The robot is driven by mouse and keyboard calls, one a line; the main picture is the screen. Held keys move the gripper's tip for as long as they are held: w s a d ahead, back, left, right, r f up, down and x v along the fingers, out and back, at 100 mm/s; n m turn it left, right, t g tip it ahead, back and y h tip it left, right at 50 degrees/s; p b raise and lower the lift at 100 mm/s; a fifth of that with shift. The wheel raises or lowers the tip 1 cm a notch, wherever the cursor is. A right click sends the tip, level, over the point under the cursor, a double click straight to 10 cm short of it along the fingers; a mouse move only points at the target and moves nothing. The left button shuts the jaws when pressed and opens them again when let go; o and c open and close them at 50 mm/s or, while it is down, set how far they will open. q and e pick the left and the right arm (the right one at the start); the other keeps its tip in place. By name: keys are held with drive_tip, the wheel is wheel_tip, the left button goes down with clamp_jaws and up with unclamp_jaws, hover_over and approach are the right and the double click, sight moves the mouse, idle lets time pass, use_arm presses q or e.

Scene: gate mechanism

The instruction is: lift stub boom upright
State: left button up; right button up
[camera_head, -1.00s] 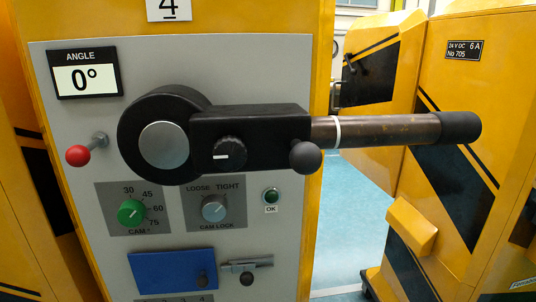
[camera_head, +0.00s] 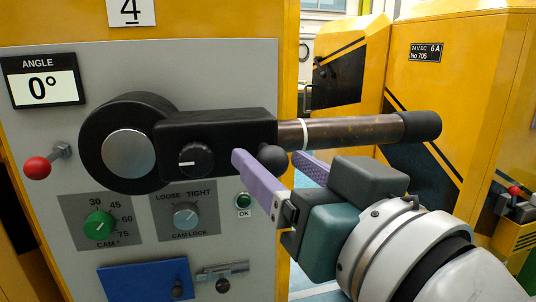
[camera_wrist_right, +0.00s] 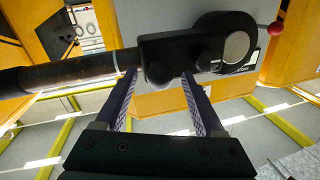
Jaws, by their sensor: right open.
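The stub boom (camera_head: 345,131) is a brown tube with a black end cap. It sticks out to the right, about level, from a black clamp block (camera_head: 222,131) on a round hub (camera_head: 128,156). The angle display (camera_head: 43,88) reads 0°. A black ball knob (camera_head: 272,157) sits at the block's lower right end. My right gripper (camera_head: 275,160) is open, with purple fingers just below the boom near the ball knob. In the right wrist view, the fingers (camera_wrist_right: 158,80) reach up on either side of space below the block. Contact cannot be told. My left gripper is not in view.
The grey panel carries a red-knobbed lever (camera_head: 37,167), a green cam dial (camera_head: 99,225), a cam lock dial (camera_head: 186,217), an OK lamp (camera_head: 243,200) and a blue plate (camera_head: 147,281). Yellow cabinets (camera_head: 450,90) stand to the right.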

drive_tip(key=shift+x, duration=0.85)
clamp_jaws()
idle(0.8)
